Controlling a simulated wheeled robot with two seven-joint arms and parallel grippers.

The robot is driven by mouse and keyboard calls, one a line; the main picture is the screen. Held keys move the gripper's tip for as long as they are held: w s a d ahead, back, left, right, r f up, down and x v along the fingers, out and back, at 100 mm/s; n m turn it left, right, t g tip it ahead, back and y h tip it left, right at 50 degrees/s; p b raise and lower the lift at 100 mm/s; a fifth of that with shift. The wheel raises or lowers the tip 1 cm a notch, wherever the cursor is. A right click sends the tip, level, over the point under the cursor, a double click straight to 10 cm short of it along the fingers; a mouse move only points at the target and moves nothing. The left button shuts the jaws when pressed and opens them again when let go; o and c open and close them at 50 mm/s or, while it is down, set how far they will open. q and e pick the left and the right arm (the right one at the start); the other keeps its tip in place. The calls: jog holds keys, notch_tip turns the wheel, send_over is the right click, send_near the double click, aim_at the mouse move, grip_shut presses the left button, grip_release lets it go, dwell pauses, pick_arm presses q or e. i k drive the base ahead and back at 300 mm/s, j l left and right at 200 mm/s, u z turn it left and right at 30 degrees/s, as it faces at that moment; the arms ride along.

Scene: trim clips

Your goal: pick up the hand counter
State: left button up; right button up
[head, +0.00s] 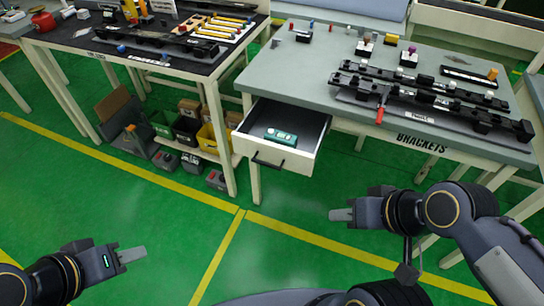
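A small teal-green device (281,137) with pale parts on top lies in the open drawer (305,160) under the right-hand workbench. It may be the hand counter, but it is too small to tell for sure. My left gripper (134,255) is at the lower left over the green floor, far from the drawer. My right gripper (342,214) is over the floor, lower and to the right of the drawer, apart from it. Both grippers look empty. Their finger gaps are not clear from this angle.
The grey workbench (290,75) labelled BRACKETS carries long black fixtures, a red-handled clamp (381,107) and several knobbed blocks. A dark-topped bench (90,40) stands left, with bins (165,123) on its lower shelf. The green floor before both benches is clear.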

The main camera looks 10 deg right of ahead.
aim_at(281, 138)
jog(key=i+l, duration=0.15)
jog(key=l, duration=0.15)
jog(key=i+l, duration=0.1)
jog(key=l, duration=0.25)
jog(key=i+l, duration=0.15)
jog(key=l, duration=0.15)
jog(key=i+l, duration=0.1)
jog(key=l, duration=0.2)
jog(key=l+u, duration=0.1)
jog(key=u, duration=0.35)
jog(key=l+u, duration=0.15)
jog(key=u, duration=0.25)
jog(key=l+u, duration=0.15)
jog(key=u, duration=0.3)
jog(key=l+u, duration=0.15)
jog(key=u, duration=0.25)
jog(key=i, duration=0.05)
